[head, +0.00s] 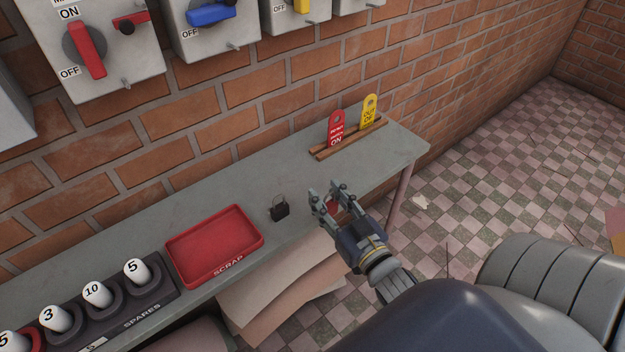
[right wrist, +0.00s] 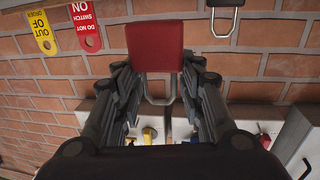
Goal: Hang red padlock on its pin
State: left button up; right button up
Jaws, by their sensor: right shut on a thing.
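My right gripper (head: 328,190) is over the front edge of the bench, its fingers pointing toward the wall. It is shut on the red padlock (right wrist: 162,45), whose body sits between the fingertips in the right wrist view, with its metal shackle (right wrist: 160,92) showing. In the head view the fingers hide most of the padlock. Small metal pins stick out of the grey switch boxes on the wall: one (head: 126,84) below the red lever (head: 87,50), another (head: 233,46) by the blue lever (head: 211,14). The padlock is well away from these pins. My left gripper is not in view.
A black padlock (head: 279,211) stands on the bench (head: 215,192) beside a red scrap tray (head: 170,252). Red (head: 336,128) and yellow (head: 369,112) tags stand in a wooden rack (head: 322,154) at right. A spares holder (head: 172,286) with numbered white cylinders is at left.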

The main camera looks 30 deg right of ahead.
jog(key=w, duration=0.2)
jog(key=w+d, duration=0.1)
jog(key=w, duration=0.2)
jog(key=w+d, duration=0.1)
jog(key=w, duration=0.2)
jog(key=shift+w+f+p, duration=0.2)
jog(key=shift+f+p, duration=0.15)
jog(key=shift+w+d, duration=0.1)
jog(key=shift+w, duration=0.4)
notch_tip(320, 180, down, 2)
jog(key=shift+f, duration=0.1)
jog(key=shift+f+p, duration=0.35)
jog(key=shift+f, duration=0.15)
jog(key=shift+f, duration=0.1)
jog(key=shift+f, duration=0.15)
jog(key=o, duration=1.2)
jog(key=shift+o, duration=0.2)
